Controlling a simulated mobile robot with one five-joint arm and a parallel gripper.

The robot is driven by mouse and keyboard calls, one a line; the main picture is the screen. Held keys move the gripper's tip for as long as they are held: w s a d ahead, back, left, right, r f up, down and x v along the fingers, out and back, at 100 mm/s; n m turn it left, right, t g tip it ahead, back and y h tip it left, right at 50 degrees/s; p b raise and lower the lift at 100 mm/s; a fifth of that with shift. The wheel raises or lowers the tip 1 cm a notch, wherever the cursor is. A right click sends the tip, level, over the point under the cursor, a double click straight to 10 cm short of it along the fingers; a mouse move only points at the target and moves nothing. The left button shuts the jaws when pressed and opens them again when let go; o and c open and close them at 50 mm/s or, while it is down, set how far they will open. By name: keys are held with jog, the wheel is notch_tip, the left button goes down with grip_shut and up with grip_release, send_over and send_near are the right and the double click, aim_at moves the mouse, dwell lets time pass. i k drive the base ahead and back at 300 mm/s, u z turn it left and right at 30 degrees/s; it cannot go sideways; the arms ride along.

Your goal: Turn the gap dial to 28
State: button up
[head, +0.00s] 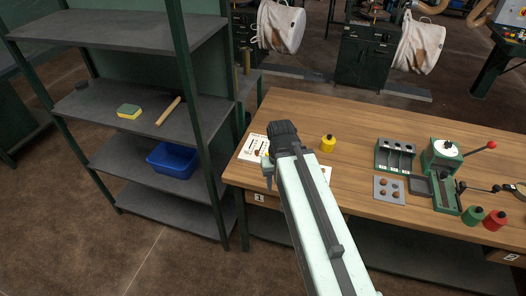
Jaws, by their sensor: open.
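A green machine (447,175) stands at the right of the wooden bench. On its top is a round white face with a dark knob (449,146), which looks like the gap dial; its marks are too small to read. A lever with a red ball (491,145) sticks out to its right. My gripper (268,177) is at the left end of the bench, over a printed white card, far left of the machine and touching nothing I can make out. It points down and holds nothing visible. My arm hides part of the bench.
A yellow pot (327,143), a compartment tray (395,157) and a plate with brown pieces (388,190) stand on the bench (350,165). Green (473,215) and red (495,220) pots stand near its front edge. A shelf rack (150,110) stands at left, its post near my gripper.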

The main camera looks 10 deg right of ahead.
aim_at(448, 144)
jog(key=k, duration=0.65)
jog(key=z, duration=0.2)
jog(key=i, duration=1.25)
jog(key=z, duration=1.3)
jog(key=k, duration=0.6)
jog(key=z, duration=0.45)
jog(key=i, duration=0.5)
